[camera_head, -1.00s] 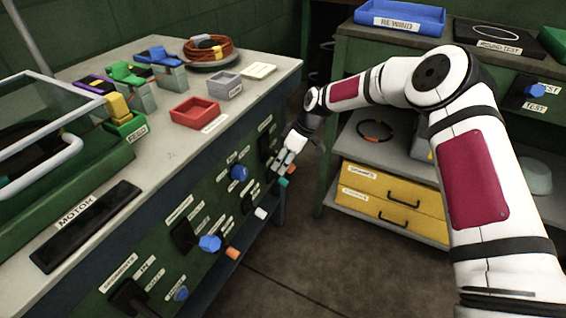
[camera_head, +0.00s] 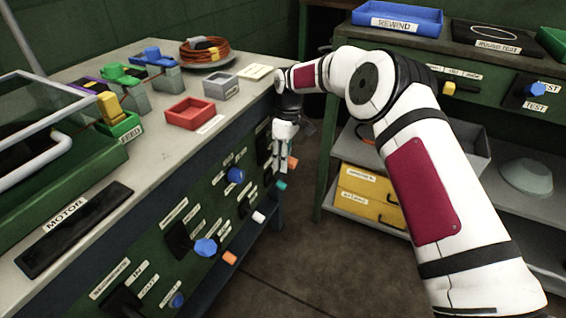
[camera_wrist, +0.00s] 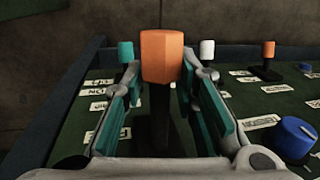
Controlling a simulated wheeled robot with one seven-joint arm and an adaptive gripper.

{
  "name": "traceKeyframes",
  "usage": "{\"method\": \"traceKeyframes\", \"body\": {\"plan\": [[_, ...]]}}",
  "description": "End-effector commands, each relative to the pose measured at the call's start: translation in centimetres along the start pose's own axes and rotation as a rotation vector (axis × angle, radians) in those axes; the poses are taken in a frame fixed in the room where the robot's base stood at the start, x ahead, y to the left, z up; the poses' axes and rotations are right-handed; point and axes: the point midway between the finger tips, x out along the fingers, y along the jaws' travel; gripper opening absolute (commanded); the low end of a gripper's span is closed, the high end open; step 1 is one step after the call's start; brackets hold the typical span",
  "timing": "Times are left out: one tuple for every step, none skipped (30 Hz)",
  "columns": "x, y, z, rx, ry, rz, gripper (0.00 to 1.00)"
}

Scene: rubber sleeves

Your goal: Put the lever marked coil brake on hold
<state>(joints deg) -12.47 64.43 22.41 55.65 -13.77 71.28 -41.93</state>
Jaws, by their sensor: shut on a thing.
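An orange-capped lever (camera_wrist: 161,57) on a black stem stands between my fingers in the wrist view. In the head view its orange cap (camera_head: 293,162) shows beside my gripper (camera_head: 282,168), at the far end of the green panel (camera_head: 205,205). My gripper (camera_wrist: 163,108) is shut on this lever, with a teal pad on each side of the stem. The gripper points downward in front of the panel. The lever's own label is hidden or too small to read, so I cannot confirm that it says coil brake.
Close by are a teal-capped lever (camera_head: 281,184), a white-capped one (camera_head: 258,217) and another orange-capped one (camera_head: 229,257). A blue knob (camera_wrist: 294,138) sits at the right of the wrist view. The worktop edge lies above the panel. Floor (camera_head: 300,255) is clear in front.

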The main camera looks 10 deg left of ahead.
Motion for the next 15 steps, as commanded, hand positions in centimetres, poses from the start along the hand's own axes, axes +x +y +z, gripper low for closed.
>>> {"method": "traceKeyframes", "body": {"plan": [[0.1, 0.05, 0.13, 0.002, -0.005, 0.0, 0.0], [0.09, 0.05, 0.14, 0.002, -0.005, 0.0, 0.0], [0.09, 0.05, 0.14, 0.002, -0.005, 0.0, 0.0], [0.08, 0.05, 0.14, 0.002, -0.005, 0.0, 0.0], [0.08, 0.05, 0.15, 0.002, -0.004, 0.0, 0.0], [0.08, 0.04, 0.14, 0.002, -0.004, 0.0, 0.0], [0.08, 0.05, 0.14, 0.002, -0.004, 0.0, 0.0], [0.08, 0.04, 0.14, 0.002, -0.004, 0.0, 0.0], [0.08, 0.04, 0.14, 0.002, -0.004, 0.0, 0.36], [0.07, 0.04, 0.13, 0.002, -0.004, 0.0, 0.42], [0.07, 0.04, 0.13, 0.002, -0.003, 0.0, 0.48], [0.06, 0.04, 0.12, 0.002, -0.003, 0.0, 0.48], [0.05, 0.04, 0.11, 0.002, -0.003, 0.0, 0.48], [0.04, 0.04, 0.1, 0.001, -0.002, 0.0, 0.48], [0.03, 0.03, 0.09, 0.001, -0.002, 0.0, 0.48]]}}
